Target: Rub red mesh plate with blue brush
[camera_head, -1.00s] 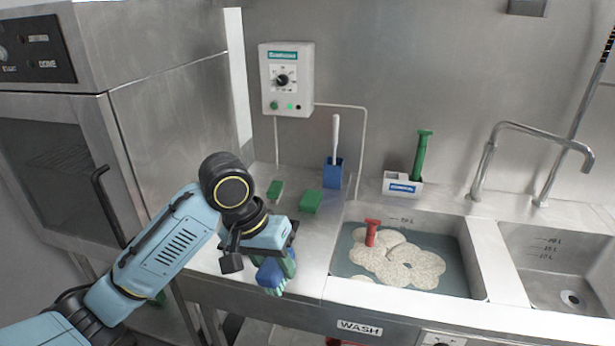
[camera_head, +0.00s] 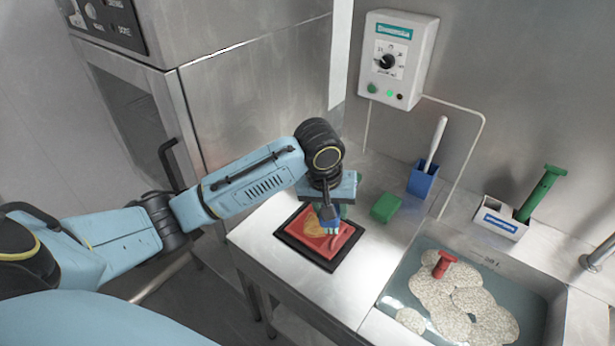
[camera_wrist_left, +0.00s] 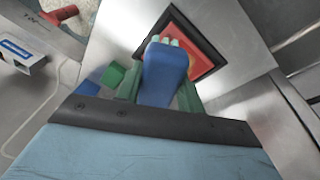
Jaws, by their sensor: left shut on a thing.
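The red mesh plate (camera_head: 341,243) lies flat in a black frame on the steel counter, with a yellowish patch near its middle. It also shows in the left wrist view (camera_wrist_left: 205,42). My left gripper (camera_head: 328,208) is over the plate, shut on the blue brush (camera_head: 330,226). In the left wrist view the brush (camera_wrist_left: 165,75) sits between greenish fingers, its pale bristles toward the plate. The bristles are at or just above the plate; I cannot tell whether they touch. The gripper hides part of the plate. My right gripper is not in view.
A green block (camera_head: 385,207) lies right of the plate. Behind it stands a blue holder (camera_head: 422,181) with a white-handled tool. A white caddy (camera_head: 500,221) holds a green-handled tool. The sink at right holds a red object (camera_head: 444,264) among foam. The steel cabinet stands left.

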